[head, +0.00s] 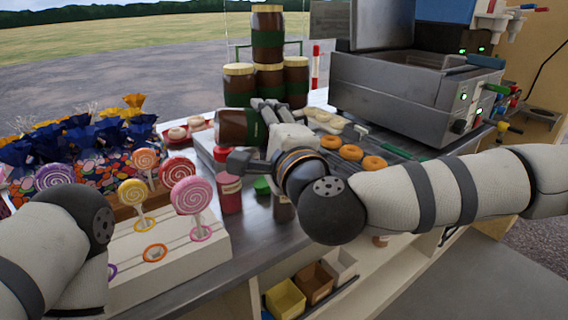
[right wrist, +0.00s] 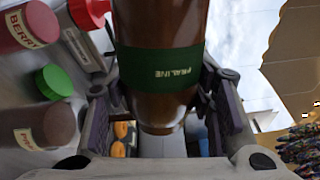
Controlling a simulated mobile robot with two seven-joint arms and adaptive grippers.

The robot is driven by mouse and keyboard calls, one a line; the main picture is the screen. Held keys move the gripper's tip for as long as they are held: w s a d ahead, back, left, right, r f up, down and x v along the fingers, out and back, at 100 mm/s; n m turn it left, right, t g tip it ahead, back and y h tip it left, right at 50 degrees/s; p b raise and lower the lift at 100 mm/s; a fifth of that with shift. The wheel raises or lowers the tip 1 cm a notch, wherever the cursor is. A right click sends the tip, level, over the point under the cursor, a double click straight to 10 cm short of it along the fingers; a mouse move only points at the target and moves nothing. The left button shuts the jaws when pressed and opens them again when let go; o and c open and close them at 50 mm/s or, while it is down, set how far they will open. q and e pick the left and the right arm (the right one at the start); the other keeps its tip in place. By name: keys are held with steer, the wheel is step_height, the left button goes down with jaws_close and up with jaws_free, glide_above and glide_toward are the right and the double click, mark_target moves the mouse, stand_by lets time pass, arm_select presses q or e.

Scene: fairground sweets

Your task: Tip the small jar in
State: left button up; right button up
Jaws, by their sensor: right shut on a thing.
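A brown jar (head: 232,125) with a green band hangs near the middle of the head view, tipped well over onto its side. My right gripper (head: 264,118) is shut on it. In the right wrist view the same jar (right wrist: 160,82) sits between the two fingers, and its green label reads PRALINE. I see no lid on it in the head view, and its mouth is not clear. What lies under it is partly hidden by the jar and my arm. My left arm is at the lower left, but its gripper is out of view.
Larger brown jars (head: 268,78) with cream lids are stacked behind. A red BERRY bottle (head: 230,195) and a green-lidded bottle (head: 262,186) stand in front. Lollipops on a white stand (head: 190,262) are at left. Doughnuts (head: 351,152) and a steel fryer (head: 395,95) are at right.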

steer(key=shift+r, duration=0.15)
step_height(320, 180, up, 6)
steer(key=shift+p, duration=0.8)
steer(key=shift+r, duration=0.45)
steer(key=n, duration=0.2)
steer(key=r+n, duration=0.1)
steer(key=n, duration=0.1)
steer(key=shift+r+n, duration=0.1)
steer(key=shift+n, duration=0.8)
arm_select(q)
steer(key=shift+w+r+t, duration=0.4)
steer(key=shift+w+r, duration=0.55)
steer(key=shift+w, duration=0.1)
arm_select(e)
steer(key=shift+n, duration=0.3)
